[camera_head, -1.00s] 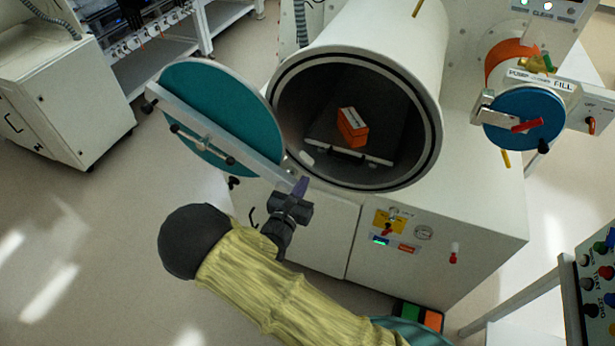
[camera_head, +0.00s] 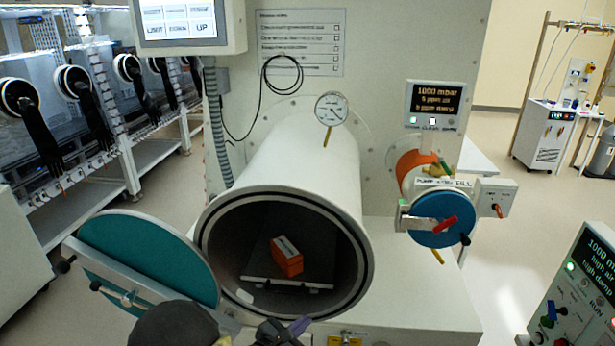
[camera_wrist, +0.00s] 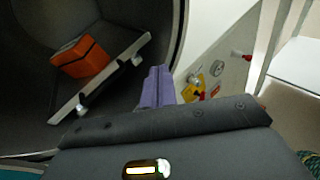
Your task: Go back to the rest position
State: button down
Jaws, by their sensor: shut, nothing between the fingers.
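My gripper (camera_head: 284,332) is at the bottom edge of the head view, just below the mouth of the large antechamber (camera_head: 362,262). Its purple fingers are together and empty, and they also show in the wrist view (camera_wrist: 157,88). Most of my arm is out of the head view. The antechamber's round teal door (camera_head: 150,255) stands swung open to the left. Inside the chamber an orange box (camera_head: 288,262) with a pale top strip sits on a sliding tray (camera_head: 255,282). The box and tray also show at the upper left of the wrist view.
A small antechamber with a blue door (camera_head: 432,212) is shut at the right. A control panel (camera_head: 590,285) stands at the lower right. A gauge (camera_head: 331,108) sits above the large chamber. Glovebox gloves (camera_head: 38,140) hang at the left. Floor shows between the benches.

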jog(key=s+d+r+m+g+y, duration=0.1)
jog(key=s+d+m+g, duration=0.4)
jog(key=d+m, duration=0.15)
jog(key=s+d+r+m+g, duration=0.1)
jog(key=s+d+m+g, duration=0.3)
jog(key=d+m+g, duration=0.3)
jog(key=s+d+r+m+t+y, duration=0.2)
jog(key=s+d+r+m+y, duration=0.2)
jog(key=m, duration=0.8)
notch_tip(320, 180, up, 4)
jog(key=s+y, duration=0.2)
jog(key=y, duration=0.2)
jog(key=shift+m, duration=0.35)
jog(key=shift+w+a, duration=0.1)
jog(key=shift+w, duration=0.05)
